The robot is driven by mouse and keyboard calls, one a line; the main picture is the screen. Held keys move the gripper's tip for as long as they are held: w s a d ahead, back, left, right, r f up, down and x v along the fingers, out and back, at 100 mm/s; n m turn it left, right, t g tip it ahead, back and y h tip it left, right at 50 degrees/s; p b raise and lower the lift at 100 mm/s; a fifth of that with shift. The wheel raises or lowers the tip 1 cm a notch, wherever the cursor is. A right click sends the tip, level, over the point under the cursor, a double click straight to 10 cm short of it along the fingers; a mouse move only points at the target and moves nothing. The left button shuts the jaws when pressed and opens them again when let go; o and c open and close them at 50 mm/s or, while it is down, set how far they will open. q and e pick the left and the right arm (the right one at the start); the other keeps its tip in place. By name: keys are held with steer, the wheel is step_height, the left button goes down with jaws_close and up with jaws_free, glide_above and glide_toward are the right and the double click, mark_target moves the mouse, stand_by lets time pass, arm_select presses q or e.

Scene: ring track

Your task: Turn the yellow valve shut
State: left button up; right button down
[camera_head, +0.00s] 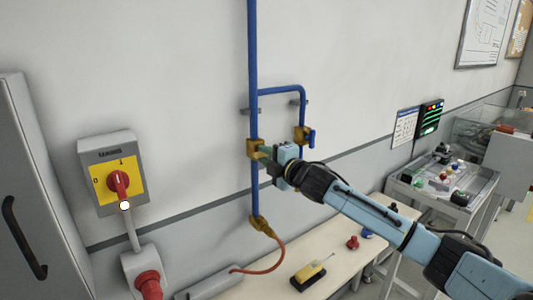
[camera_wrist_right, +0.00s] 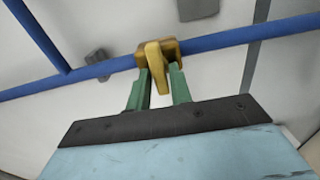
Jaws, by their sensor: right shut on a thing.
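The yellow valve (camera_head: 253,149) sits on the vertical blue pipe (camera_head: 253,60) on the wall, left of my right gripper (camera_head: 266,155) in the head view. In the right wrist view, the valve body (camera_wrist_right: 171,46) is on the pipe. Its yellow handle (camera_wrist_right: 155,80) reaches down between the green fingers of my right gripper (camera_wrist_right: 159,82), at an angle across the pipe in the picture. The right gripper is shut on this handle. In the head view the gripper hides most of the handle. My left gripper is not in view.
A side pipe carries a brass valve with a blue handle (camera_head: 310,138) close by. Below, a yellow fitting (camera_head: 259,223) joins an orange hose (camera_head: 272,262) above a bench (camera_head: 335,262). A red rotary switch (camera_head: 118,182) is on the left wall.

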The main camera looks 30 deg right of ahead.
stand_by(0.3)
steer(key=c, duration=1.4)
jaws_free()
steer(key=shift+c, duration=0.2)
steer(key=s+d+b, duration=0.1)
steer(key=s+b, duration=0.3)
steer(key=s, duration=0.9)
steer(key=shift+s, duration=0.15)
